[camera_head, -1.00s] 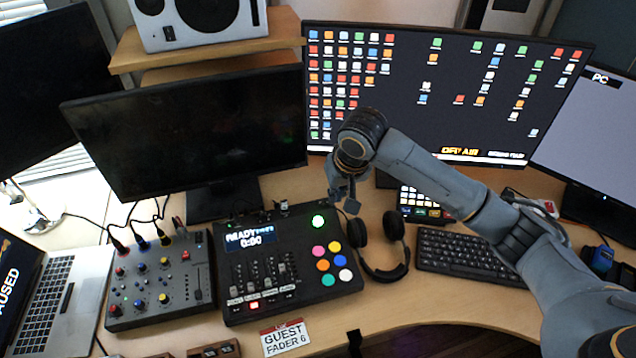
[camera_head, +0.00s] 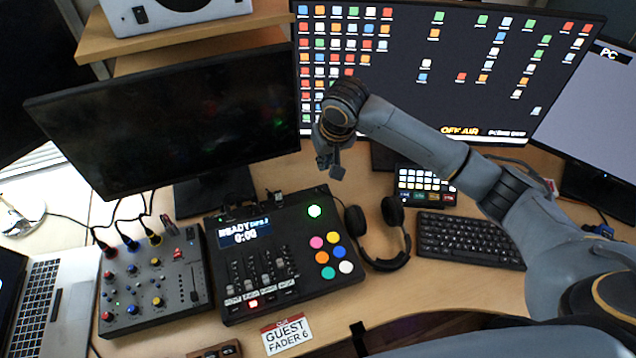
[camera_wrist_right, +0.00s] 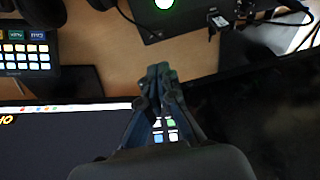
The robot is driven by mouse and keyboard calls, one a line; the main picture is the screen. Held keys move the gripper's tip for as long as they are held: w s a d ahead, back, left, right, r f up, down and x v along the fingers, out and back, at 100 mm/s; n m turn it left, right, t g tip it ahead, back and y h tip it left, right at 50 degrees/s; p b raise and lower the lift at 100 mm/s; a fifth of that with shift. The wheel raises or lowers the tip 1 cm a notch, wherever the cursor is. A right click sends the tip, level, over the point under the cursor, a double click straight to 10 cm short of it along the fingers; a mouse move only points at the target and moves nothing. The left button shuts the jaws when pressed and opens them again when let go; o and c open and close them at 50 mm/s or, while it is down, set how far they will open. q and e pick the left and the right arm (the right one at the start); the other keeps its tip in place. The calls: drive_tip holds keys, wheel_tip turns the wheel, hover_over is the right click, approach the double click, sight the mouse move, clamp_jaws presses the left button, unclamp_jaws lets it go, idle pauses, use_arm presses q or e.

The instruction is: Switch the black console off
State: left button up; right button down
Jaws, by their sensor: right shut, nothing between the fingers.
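The black console (camera_head: 292,215) lies on the desk with a lit display reading READY and 0:00, several faders, coloured round pads and a glowing green-white button. Its rear edge with plugged connectors also shows at the top of the right wrist view (camera_wrist_right: 190,22). My right gripper (camera_head: 330,165) is shut and empty, in the air around the console's back right corner, in front of the large monitor. In the wrist view its closed fingertips (camera_wrist_right: 160,72) point toward the console's rear side, apart from it. My left gripper is not in view.
A dark monitor (camera_head: 165,120) stands close behind the console. A grey mixer (camera_head: 155,285) with cables is at its left, headphones (camera_head: 392,215) at its right. A button pad (camera_head: 425,187) and keyboard (camera_head: 470,238) lie farther right. A guest card (camera_head: 286,334) lies in front.

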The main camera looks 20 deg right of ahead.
hover_over(317, 191)
drive_tip(key=f, duration=0.3)
drive_tip(key=s+f, duration=0.1)
drive_tip(key=f, duration=0.1)
drive_tip(key=shift+d+f+p, duration=0.25)
drive_tip(key=shift+d+p, duration=0.05)
drive_tip(key=shift+d, duration=0.05)
drive_tip(key=x, duration=0.4)
drive_tip(key=shift+s+a+f+p, duration=0.1)
drive_tip(key=shift+s+p, duration=0.2)
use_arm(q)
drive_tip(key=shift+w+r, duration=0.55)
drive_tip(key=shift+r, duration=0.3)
use_arm(e)
drive_tip(key=shift+a+f, duration=0.1)
drive_tip(key=shift+f, duration=0.6)
drive_tip(key=shift+s+a+f+p, duration=0.15)
drive_tip(key=shift+a+f+p, duration=0.05)
drive_tip(key=shift+p, duration=0.45)
drive_tip(key=shift+f, duration=0.1)
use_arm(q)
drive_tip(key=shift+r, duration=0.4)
use_arm(e)
drive_tip(key=shift+d, duration=0.1)
